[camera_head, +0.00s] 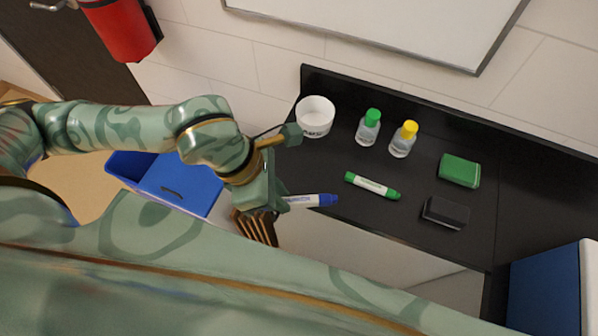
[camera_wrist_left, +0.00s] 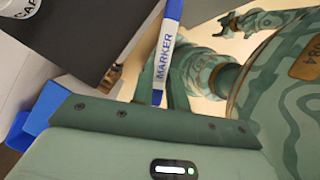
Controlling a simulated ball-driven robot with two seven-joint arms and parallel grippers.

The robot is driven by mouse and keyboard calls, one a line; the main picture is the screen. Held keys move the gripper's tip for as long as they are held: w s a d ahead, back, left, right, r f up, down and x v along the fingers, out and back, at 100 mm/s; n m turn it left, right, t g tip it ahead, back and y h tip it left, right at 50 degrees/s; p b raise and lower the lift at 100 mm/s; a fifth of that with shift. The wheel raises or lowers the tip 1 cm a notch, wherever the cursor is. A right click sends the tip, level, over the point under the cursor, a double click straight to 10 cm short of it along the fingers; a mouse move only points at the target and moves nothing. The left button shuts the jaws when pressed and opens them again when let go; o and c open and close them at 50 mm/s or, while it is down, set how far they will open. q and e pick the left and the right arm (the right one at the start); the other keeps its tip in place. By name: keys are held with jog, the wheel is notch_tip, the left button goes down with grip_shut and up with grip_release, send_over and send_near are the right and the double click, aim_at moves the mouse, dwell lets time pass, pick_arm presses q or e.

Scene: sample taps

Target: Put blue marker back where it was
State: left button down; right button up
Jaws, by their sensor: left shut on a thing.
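My left gripper (camera_head: 279,201) is shut on the blue marker (camera_head: 314,200), a white barrel with a blue cap. The cap end points right in the head view, beside the black counter's front left edge. The marker's left end is hidden by the gripper. In the left wrist view the marker (camera_wrist_left: 166,52) stands out past the gripper's edge, with "MARKER" readable and its blue cap at the top.
On the black counter (camera_head: 318,170) are a white cup (camera_head: 315,117), a green-capped bottle (camera_head: 368,127), a yellow-capped bottle (camera_head: 403,139), a green marker (camera_head: 372,186), a green block (camera_head: 459,171) and a black eraser (camera_head: 446,213). A blue bin (camera_head: 185,185) stands left below.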

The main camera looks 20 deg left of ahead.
pick_arm(q)
jog(key=shift+m, duration=0.4)
jog(key=shift+w+f, duration=0.15)
jog(key=shift+w, duration=0.1)
jog(key=w+a+f+b, duration=0.2)
jog(key=w+f+b, duration=0.2)
jog(key=w+b, duration=0.55)
jog(key=b, duration=0.3)
send_over(300, 170)
jog(key=s+a, duration=0.1)
jog(key=s, duration=0.1)
jog(key=shift+t, duration=0.3)
notch_tip(300, 170, down, 4)
jog(key=shift+w+a+f, duration=0.15)
jog(key=shift+f, duration=0.1)
jog(key=shift+w+f, duration=0.45)
jog(key=shift+f, duration=0.05)
jog(key=shift+w+a+f+b, duration=0.15)
jog(key=shift+f+b, duration=0.25)
jog(key=shift+f, duration=1.25)
pick_arm(e)
jog(key=s+f+g, duration=0.1)
jog(key=s+f, duration=0.2)
jog(key=f, duration=1)
jog(key=shift+a, duration=0.2)
jog(key=shift+f, duration=0.1)
